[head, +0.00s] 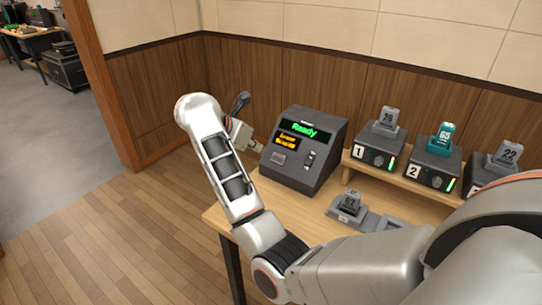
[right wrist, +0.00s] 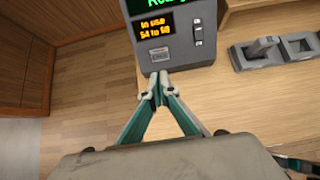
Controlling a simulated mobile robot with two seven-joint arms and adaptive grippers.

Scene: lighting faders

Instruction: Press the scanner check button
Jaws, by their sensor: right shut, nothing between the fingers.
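The dark grey scanner console (head: 325,178) stands on the wooden table with a green "Ready" display and an orange display. In the right wrist view the console (right wrist: 207,70) reads "In use 54 to 60" in orange. Below that text is a small light-grey button (right wrist: 160,53), which also shows in the head view (head: 278,157). My right gripper (head: 257,147) is at the console's left side. In the right wrist view my right gripper (right wrist: 160,76) is shut and empty, its tips just below the button. I cannot tell whether they touch the console. My left gripper is not in view.
Several numbered docks (head: 376,150) holding upright units stand on a raised wooden shelf (head: 400,178) at right. A grey two-slot holder (head: 367,221) with one unit lies on the table before them. My right arm crosses the front. The console's upright slider (head: 309,160) is right of the button.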

